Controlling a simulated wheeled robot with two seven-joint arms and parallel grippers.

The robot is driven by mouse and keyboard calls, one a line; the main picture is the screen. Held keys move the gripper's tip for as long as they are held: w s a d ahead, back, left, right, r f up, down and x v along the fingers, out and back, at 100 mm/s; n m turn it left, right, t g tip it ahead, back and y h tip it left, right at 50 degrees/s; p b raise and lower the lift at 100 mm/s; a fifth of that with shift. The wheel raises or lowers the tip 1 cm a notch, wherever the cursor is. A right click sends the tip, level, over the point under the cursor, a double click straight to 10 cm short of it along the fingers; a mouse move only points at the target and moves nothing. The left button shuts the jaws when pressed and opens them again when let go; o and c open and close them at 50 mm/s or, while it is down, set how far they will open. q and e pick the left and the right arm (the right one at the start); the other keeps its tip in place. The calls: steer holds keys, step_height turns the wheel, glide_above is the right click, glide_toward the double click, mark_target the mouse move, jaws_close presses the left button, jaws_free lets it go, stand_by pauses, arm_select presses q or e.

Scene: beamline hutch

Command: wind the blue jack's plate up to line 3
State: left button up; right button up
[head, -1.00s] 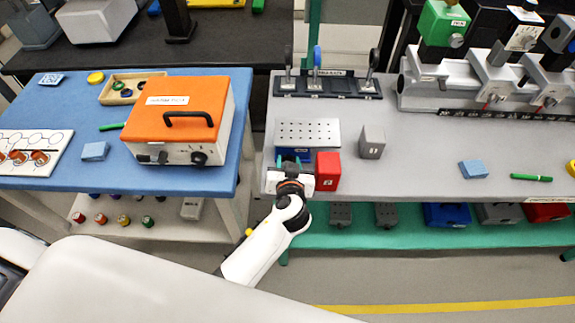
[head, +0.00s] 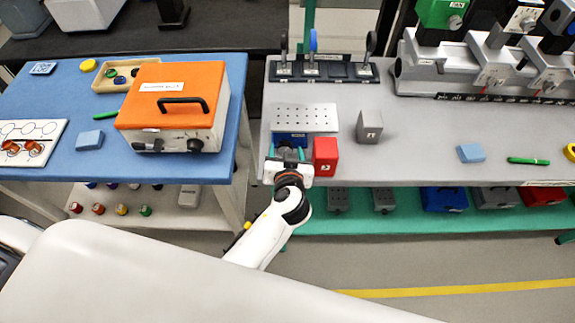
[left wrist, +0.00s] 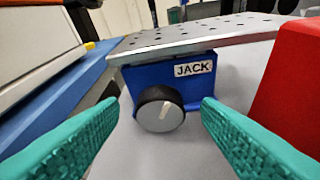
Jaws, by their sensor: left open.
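The blue jack (head: 291,139) stands on the grey bench near its left front edge, under a perforated metal plate (head: 305,117). The plate (left wrist: 190,36) sits just above the blue body. My left gripper (head: 288,158) is in front of the jack. In the left wrist view its green fingers (left wrist: 160,125) are open, one on each side of the knob and apart from it. No line scale is readable. My right gripper is not in view.
A red block (head: 325,157) stands close to the right of the left gripper, and a grey block (head: 369,126) is further right. An orange case (head: 172,95) is on the blue table.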

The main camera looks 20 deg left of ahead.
arm_select(q)
steer(key=b+v, duration=0.1)
steer(key=v, duration=0.9)
steer(key=shift+r, duration=0.1)
